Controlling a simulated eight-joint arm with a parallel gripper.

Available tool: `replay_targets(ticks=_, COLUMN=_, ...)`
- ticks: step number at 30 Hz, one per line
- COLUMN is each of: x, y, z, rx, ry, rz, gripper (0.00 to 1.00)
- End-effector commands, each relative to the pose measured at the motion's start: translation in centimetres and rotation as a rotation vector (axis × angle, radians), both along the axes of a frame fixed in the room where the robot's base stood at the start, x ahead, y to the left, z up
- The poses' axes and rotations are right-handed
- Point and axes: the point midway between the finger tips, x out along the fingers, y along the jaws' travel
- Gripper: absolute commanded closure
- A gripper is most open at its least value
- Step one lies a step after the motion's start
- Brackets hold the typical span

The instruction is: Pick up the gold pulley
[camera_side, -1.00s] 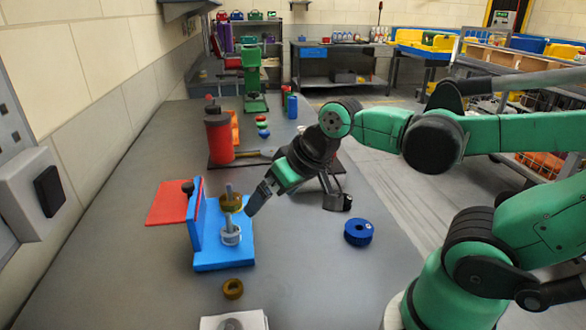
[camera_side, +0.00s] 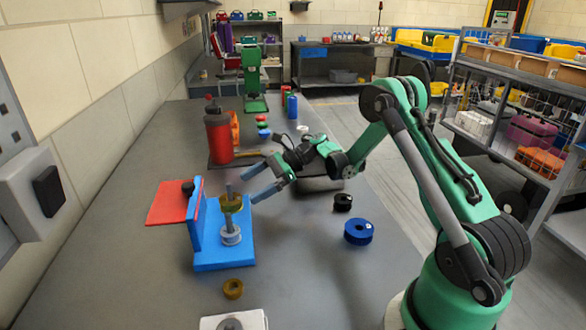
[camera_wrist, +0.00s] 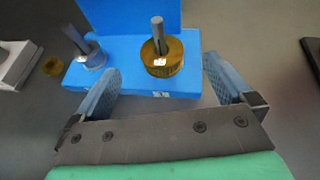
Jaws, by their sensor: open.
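The gold pulley (camera_side: 231,204) sits around an upright grey peg on the blue stand (camera_side: 222,260). It also shows in the wrist view (camera_wrist: 163,62), with the peg rising through its middle. My gripper (camera_side: 253,186) is open and empty, just right of the gold pulley in the side view. In the wrist view my open fingers (camera_wrist: 161,72) lie left and right of the pulley, which is beyond their tips and apart from them. The stand's blue upright wall (camera_side: 197,214) is behind the pulley from the wrist view.
A grey pulley (camera_side: 231,236) is around a second peg on the stand. A small gold ring (camera_side: 233,289) lies loose on the bench. A blue pulley (camera_side: 358,231) and a black one (camera_side: 343,202) lie to the right. A red bottle (camera_side: 218,138) stands farther back.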

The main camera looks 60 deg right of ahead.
Motion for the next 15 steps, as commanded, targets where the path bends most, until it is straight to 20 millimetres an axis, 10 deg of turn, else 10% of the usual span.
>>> replay_targets(ticks=15, x=2.5, y=3.4, z=-2.6, rx=0.058, ry=0.022, rz=-0.018, gripper=0.00)
